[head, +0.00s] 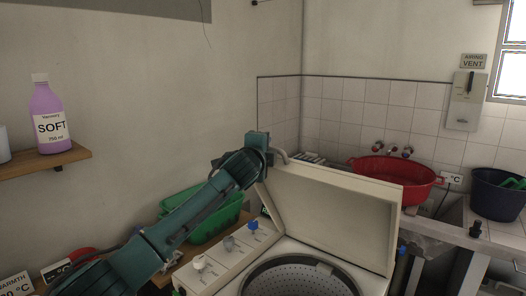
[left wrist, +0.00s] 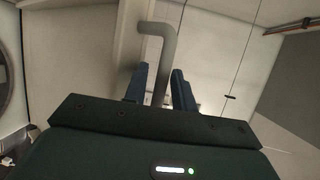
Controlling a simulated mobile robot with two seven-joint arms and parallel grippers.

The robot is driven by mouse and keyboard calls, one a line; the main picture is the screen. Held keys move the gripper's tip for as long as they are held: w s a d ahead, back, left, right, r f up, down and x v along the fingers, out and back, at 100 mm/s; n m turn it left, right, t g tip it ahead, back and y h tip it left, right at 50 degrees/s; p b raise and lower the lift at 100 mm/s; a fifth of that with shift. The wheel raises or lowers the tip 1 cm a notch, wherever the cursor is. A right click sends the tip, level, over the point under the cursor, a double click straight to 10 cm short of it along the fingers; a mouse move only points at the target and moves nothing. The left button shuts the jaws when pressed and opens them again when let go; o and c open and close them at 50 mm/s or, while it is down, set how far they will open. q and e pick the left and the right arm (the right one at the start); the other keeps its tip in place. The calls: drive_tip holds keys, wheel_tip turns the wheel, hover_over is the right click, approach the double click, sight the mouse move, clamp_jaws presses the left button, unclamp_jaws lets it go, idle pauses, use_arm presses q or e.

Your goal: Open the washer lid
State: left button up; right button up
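The washer (head: 215,272) stands at the lower centre of the head view, its perforated drum (head: 300,278) exposed. Its cream lid (head: 335,212) is raised and stands steeply tilted behind the opening. A grey bent handle (left wrist: 160,50) is on the lid; in the head view it shows at the lid's upper left corner. My left gripper (head: 268,150) is at that corner. In the left wrist view my left gripper (left wrist: 158,84) has its fingers apart, with the handle between them; contact is unclear. My right gripper is not in view.
A green basket (head: 212,222) sits left of the washer. A red basin (head: 395,180) and a dark bucket (head: 497,195) stand on the sink counter at right. A purple softener bottle (head: 48,115) stands on a wall shelf (head: 45,164). Control knobs (head: 229,243) line the washer's left side.

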use_arm(q)
drive_tip(key=shift+s, duration=0.15)
drive_tip(key=f+b+v, duration=0.1)
drive_tip(key=b+v, duration=0.2)
drive_tip(key=v, duration=1)
drive_tip(key=shift+r, duration=0.5)
drive_tip(key=shift+a, duration=0.15)
drive_tip(key=s+a+f+n+g+h, duration=0.15)
drive_tip(key=s+f+n, duration=0.25)
drive_tip(key=f, duration=1)
drive_tip(key=s+f+n+g, duration=0.2)
drive_tip(key=s+f+n, duration=0.25)
drive_tip(key=f, duration=0.95)
drive_tip(key=s+a+f+n+g+y, duration=0.1)
drive_tip(key=s+a+f+n, duration=0.4)
drive_tip(key=s+f, duration=0.4)
drive_tip(key=s+a+f+n+g+y, duration=0.1)
drive_tip(key=s+a+f+n, duration=0.4)
drive_tip(key=s+f, duration=0.4)
drive_tip(key=s, duration=0.6)
drive_tip(key=shift+s+f, duration=0.35)
drive_tip(key=shift+s, duration=0.05)
